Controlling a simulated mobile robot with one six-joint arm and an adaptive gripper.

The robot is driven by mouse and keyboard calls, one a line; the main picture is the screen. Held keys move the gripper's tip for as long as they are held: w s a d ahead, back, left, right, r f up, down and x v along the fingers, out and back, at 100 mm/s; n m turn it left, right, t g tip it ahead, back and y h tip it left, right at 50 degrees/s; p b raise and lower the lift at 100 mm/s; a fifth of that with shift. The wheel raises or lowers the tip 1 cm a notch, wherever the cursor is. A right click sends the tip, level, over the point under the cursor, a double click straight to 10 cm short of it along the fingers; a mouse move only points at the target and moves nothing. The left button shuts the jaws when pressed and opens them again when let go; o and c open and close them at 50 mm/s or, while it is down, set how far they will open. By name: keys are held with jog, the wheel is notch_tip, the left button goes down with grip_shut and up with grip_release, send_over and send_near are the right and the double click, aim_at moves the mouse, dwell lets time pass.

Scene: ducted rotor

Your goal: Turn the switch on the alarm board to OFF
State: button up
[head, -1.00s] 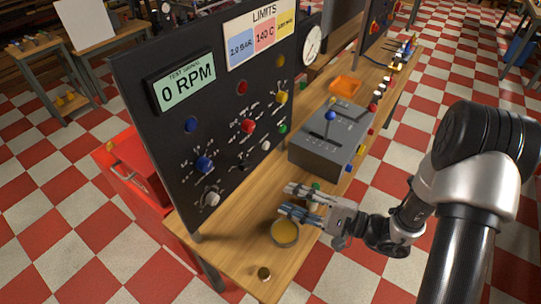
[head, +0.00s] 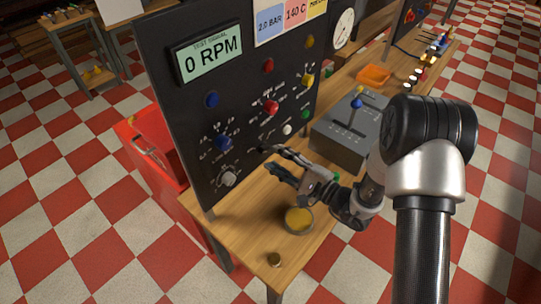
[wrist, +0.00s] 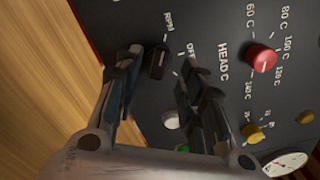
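The alarm board (head: 165,110) is a dark upright panel with knobs, lamps and a display reading 0 RPM. In the wrist view, a black switch (wrist: 157,60) with a white mark sits on the board, between the labels RPM and OFF. I cannot tell for sure which label its mark points to. My gripper (wrist: 155,74) is open, with one finger on each side of the switch in this view; no grip on it shows. In the head view, my gripper (head: 268,160) is close to the lower part of the board, and its fingers seem to cover the switch.
A red knob (wrist: 262,57) and a yellow knob (wrist: 253,133) are right of my fingers in the wrist view. A bowl with yellow contents (head: 299,220) stands below my gripper. A grey lever box (head: 350,140) and an orange tray (head: 373,75) are farther back.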

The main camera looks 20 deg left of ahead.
aim_at(266, 151)
jog(key=shift+x, duration=1.75)
jog(key=shift+c, duration=0.6)
grip_shut()
